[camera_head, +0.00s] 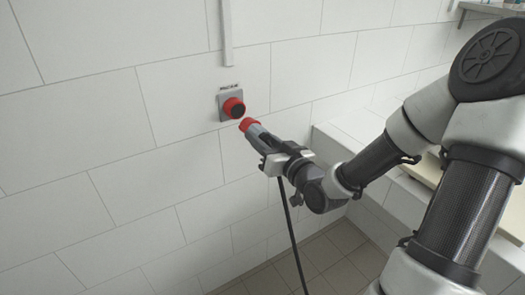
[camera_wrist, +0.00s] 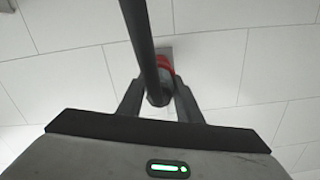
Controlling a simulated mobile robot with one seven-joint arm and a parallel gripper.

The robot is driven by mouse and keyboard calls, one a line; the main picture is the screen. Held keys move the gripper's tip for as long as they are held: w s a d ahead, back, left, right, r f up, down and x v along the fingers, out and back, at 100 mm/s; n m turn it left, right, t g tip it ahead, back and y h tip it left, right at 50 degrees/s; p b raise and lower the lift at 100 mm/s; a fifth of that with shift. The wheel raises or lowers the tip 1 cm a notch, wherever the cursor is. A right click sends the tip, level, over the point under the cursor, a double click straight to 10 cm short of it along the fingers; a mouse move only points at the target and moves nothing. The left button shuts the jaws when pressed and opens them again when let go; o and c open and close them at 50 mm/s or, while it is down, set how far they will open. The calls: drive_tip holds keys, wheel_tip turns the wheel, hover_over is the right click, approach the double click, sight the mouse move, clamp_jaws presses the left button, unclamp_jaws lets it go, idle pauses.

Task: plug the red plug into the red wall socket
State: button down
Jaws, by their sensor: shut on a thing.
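The red wall socket (camera_head: 233,106) sits on a grey plate on the white tiled wall. The red plug (camera_head: 249,125) has a red front end, a grey body and a black cable hanging from its rear. My gripper (camera_head: 267,143) is shut on the plug's grey body. The plug's red end points up and left toward the socket, just below and right of it; whether they touch is hard to tell, but they look apart. In the wrist view the plug (camera_wrist: 160,95) lies between the fingers, with the cable crossing in front. Red shows behind it, and I cannot tell plug from socket there.
A vertical white conduit (camera_head: 227,35) runs up the wall above the socket. The black cable (camera_head: 293,240) hangs toward the tiled floor. A white ledge (camera_head: 345,140) stands at the right, behind my arm. The wall left of the socket is bare.

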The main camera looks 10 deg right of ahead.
sight(250, 125)
drive_tip(key=shift+s+d+r, duration=0.1)
drive_tip(key=shift+d+r, duration=0.05)
drive_tip(key=shift+r, duration=0.45)
drive_tip(key=shift+b+x, duration=0.75)
drive_tip(key=shift+x, duration=2.15)
drive_tip(key=shift+w, duration=0.45)
drive_tip(key=c, duration=1.2)
unclamp_jaws()
drive_tip(key=shift+s, duration=0.1)
